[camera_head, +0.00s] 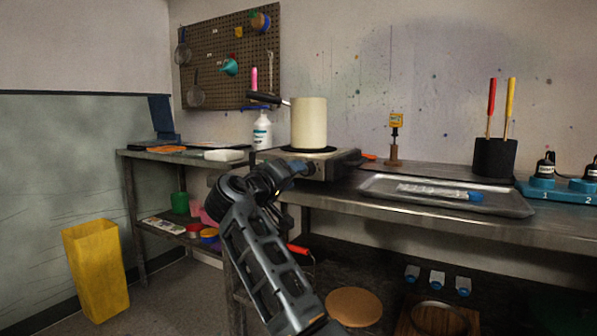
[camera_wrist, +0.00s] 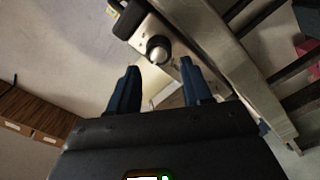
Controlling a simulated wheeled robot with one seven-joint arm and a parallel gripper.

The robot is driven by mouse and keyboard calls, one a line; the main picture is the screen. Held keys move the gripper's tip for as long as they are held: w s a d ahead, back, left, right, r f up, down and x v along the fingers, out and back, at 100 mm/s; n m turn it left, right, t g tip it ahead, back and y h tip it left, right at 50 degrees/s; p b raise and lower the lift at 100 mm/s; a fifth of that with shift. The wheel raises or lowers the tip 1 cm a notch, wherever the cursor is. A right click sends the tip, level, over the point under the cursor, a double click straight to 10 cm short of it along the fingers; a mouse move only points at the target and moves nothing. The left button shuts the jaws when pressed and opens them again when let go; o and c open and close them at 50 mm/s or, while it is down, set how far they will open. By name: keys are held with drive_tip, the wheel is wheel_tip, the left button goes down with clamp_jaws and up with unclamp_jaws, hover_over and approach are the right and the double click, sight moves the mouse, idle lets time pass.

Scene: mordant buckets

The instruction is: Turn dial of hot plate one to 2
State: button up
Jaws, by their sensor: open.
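The hot plate (camera_head: 338,161) is a low metal unit on the steel bench, with a tall cream pot (camera_head: 309,125) on its dark top. My gripper (camera_head: 297,167) is at the hot plate's front left and hides part of that front. In the wrist view, a round dark dial with a silver face (camera_wrist: 158,50) sits on the hot plate's metal front (camera_wrist: 185,72). My gripper's two blue fingers (camera_wrist: 161,78) are apart and empty. The dial appears just beyond the fingertips, roughly between them, with no clear contact. I cannot read the dial's setting.
A metal tray (camera_head: 450,207) lies on the bench to the right. A white bottle (camera_head: 262,130) and the pot's dark handle (camera_head: 264,98) are at the left. A yellow bin (camera_head: 96,270) stands on the floor. The lower shelf holds several items.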

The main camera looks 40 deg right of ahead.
drive_tip(key=shift+v, duration=1.7)
